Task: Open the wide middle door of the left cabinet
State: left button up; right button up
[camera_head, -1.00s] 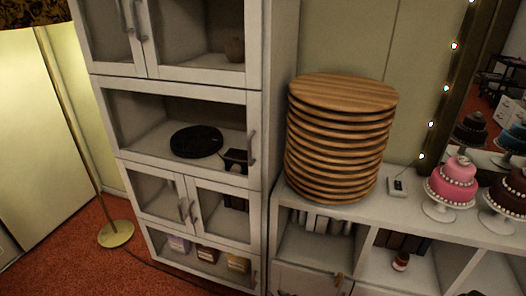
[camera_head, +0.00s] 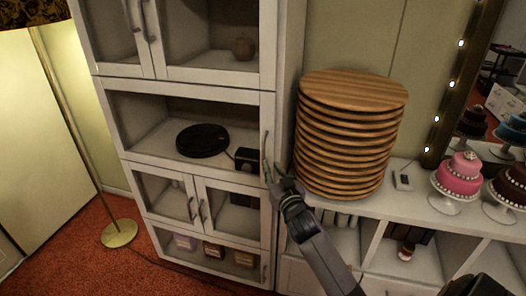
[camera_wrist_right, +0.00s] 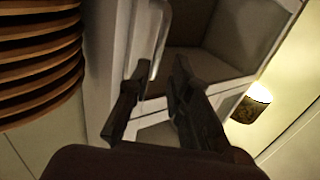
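The left cabinet is a tall white unit with glazed doors. Its wide middle door (camera_head: 186,164) looks shut, with a dark round object (camera_head: 202,140) and a small dark item (camera_head: 247,160) behind the glass. The door's upright handle (camera_head: 266,146) is at its right edge. My right gripper (camera_head: 271,171) is at the lower part of this handle. In the right wrist view, the gripper (camera_wrist_right: 160,78) is open, and the pale handle bar (camera_wrist_right: 161,40) shows between and beyond its fingertips. Contact cannot be told. My left gripper is out of view.
A tall stack of round wooden boards (camera_head: 350,135) stands on the low shelf unit just right of my right gripper. A pink cake (camera_head: 459,175) and other cakes stand farther right. A floor lamp (camera_head: 119,233) is left of the cabinet, with open red carpet around it.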

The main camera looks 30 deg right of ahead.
aim_at(264, 154)
jog(key=x, duration=0.9)
jog(key=shift+w+p, duration=0.25)
jog(key=shift+p, duration=0.15)
jog(key=shift+c, duration=0.4)
grip_shut()
